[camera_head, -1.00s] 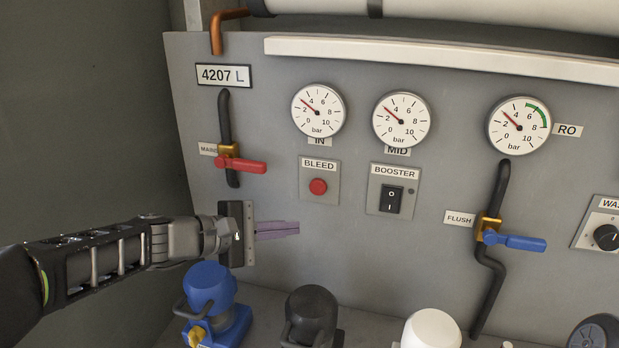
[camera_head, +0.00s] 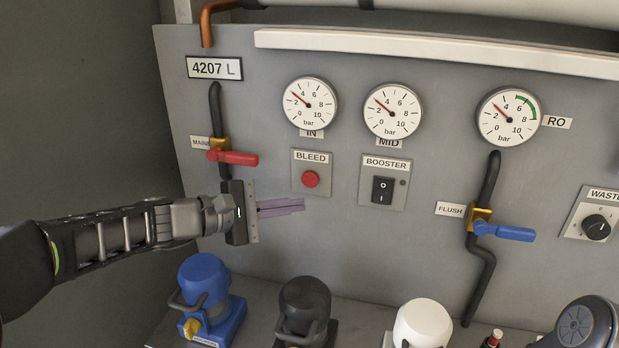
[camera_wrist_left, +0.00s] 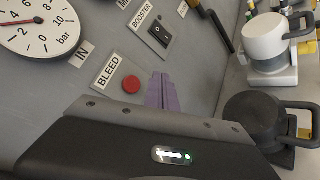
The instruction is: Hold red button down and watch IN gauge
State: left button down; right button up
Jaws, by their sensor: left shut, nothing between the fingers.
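The red button (camera_head: 311,179) sits on the BLEED plate (camera_head: 311,159) on the grey panel. It also shows in the left wrist view (camera_wrist_left: 132,84). The IN gauge (camera_head: 309,104) is above it, its red needle pointing up-left between 2 and 4; part of it shows in the left wrist view (camera_wrist_left: 40,27). My left gripper (camera_head: 302,204) is shut and empty, its purple fingers together below the button and apart from it in the head view. In the left wrist view the fingers (camera_wrist_left: 162,90) lie to the right of the button. My right gripper is not in view.
The red MAINS lever (camera_head: 233,157) is just above my left gripper. The BOOSTER switch (camera_head: 382,190) is right of the button. Blue (camera_head: 205,285), black (camera_head: 305,300) and white (camera_head: 422,322) canisters stand below. The blue FLUSH lever (camera_head: 504,232) is farther right.

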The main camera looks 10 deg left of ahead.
aim_at(317, 184)
pick_arm(q)
jog(key=shift+w+d+p, duration=0.15)
jog(key=shift+w+p, duration=0.55)
jog(key=shift+w, duration=2.2)
jog(key=shift+w, duration=0.15)
jog(key=shift+w, duration=0.3)
jog(key=shift+w, duration=0.55)
dwell(2.3)
jog(key=shift+s, duration=0.15)
dwell(0.6)
jog(key=shift+s+b, duration=0.7)
jog(key=shift+s, duration=0.15)
